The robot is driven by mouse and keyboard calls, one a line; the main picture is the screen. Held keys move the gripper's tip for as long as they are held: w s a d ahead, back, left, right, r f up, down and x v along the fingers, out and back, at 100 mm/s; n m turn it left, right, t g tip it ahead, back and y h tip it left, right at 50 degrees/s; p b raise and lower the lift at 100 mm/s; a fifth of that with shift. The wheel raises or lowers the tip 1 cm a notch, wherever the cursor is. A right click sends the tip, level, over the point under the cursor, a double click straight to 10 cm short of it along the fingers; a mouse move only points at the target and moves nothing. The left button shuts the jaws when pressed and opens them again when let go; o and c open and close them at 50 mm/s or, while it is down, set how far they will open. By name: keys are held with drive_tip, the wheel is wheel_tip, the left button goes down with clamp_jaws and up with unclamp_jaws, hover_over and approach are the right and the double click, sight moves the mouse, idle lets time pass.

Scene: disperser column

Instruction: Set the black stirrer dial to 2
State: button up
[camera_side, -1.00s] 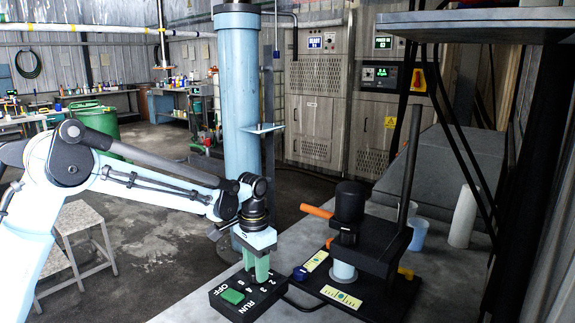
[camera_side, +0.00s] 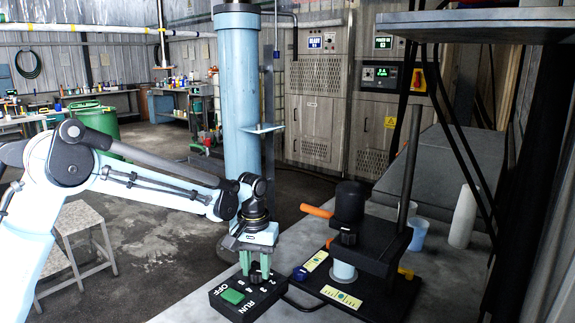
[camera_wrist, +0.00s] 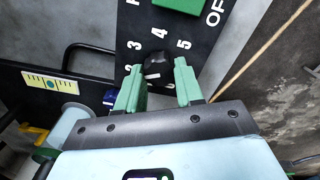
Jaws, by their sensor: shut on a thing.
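The black stirrer dial (camera_wrist: 158,66) sits on the black control box (camera_side: 214,299). In the camera_wrist view the numbers 3, 4 and 5 show around it, with 2 partly hidden by a finger. My gripper (camera_wrist: 158,82) has its two green fingers on either side of the dial and is shut on it. My gripper (camera_side: 255,273) also shows in the camera_side view, pointing down at the box, with the dial between its fingers. A pale mark shows on the dial's near side, but I cannot tell its exact setting.
A green button (camera_side: 232,296) lies near RUN and OFF on the box. Right of the box stands the disperser (camera_side: 349,205) with an orange handle (camera_side: 316,211), a post and yellow-white labels. A cable (camera_side: 300,305) runs from the box. A white cylinder (camera_side: 463,216) stands farther right.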

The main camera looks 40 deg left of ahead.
sight(254, 273)
idle(0.4)
drive_tip(key=o, duration=1)
drive_tip(key=shift+o, duration=0.2)
wheel_tip(254, 273, up, 12)
drive_tip(key=shift+s+r, duration=0.1)
drive_tip(key=s+f+m+t, duration=0.1)
drive_tip(key=s+m+t, duration=0.1)
drive_tip(key=s, duration=0.6)
drive_tip(key=s+f+m+t, duration=0.2)
drive_tip(key=s+t, duration=0.3)
drive_tip(key=s, duration=0.4)
drive_tip(key=shift+d+f+m, duration=0.25)
drive_tip(key=shift+m, duration=0.15)
